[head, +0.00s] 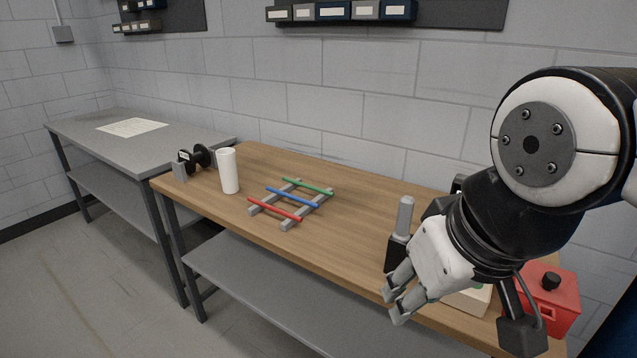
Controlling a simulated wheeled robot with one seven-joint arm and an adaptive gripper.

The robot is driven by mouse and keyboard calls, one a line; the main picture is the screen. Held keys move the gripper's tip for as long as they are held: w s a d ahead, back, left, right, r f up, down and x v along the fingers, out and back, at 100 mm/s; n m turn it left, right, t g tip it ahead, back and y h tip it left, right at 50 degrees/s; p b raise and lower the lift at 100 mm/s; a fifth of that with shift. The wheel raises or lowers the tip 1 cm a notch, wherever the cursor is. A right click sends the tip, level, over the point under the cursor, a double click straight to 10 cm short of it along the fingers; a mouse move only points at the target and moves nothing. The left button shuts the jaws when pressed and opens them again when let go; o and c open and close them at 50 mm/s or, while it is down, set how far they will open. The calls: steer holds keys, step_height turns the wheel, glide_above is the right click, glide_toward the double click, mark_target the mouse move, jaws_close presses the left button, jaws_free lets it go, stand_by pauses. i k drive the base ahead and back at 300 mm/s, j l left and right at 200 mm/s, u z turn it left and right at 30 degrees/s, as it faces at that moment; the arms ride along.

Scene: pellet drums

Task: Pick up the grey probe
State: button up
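The grey probe (404,217) looks like a smooth grey cylinder. It stands upright in a black holder (394,254) on the wooden bench, toward the right in the head view. Its lower part is hidden in the holder. My gripper (393,304) is in front of the holder and lower in the picture, near the bench's front edge, with its fingers pointing down and left. The two fingertips are apart with nothing visible between them. My gripper partly hides the holder; I cannot tell whether they touch.
A rack with red, blue and green rods (289,198) lies mid-bench. A white cylinder (228,171) and a black spool (201,156) stand at the left. A red box (549,296) is at the right, close to my arm. Bare wood (350,237) lies between rack and holder.

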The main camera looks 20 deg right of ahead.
mark_target(401, 234)
steer(key=i+j+z, duration=0.15)
steer(key=z, duration=0.2)
steer(key=i+j+z, duration=0.15)
steer(key=j+z, duration=0.25)
steer(key=i+j+z, duration=0.1)
steer(key=j+z, duration=0.25)
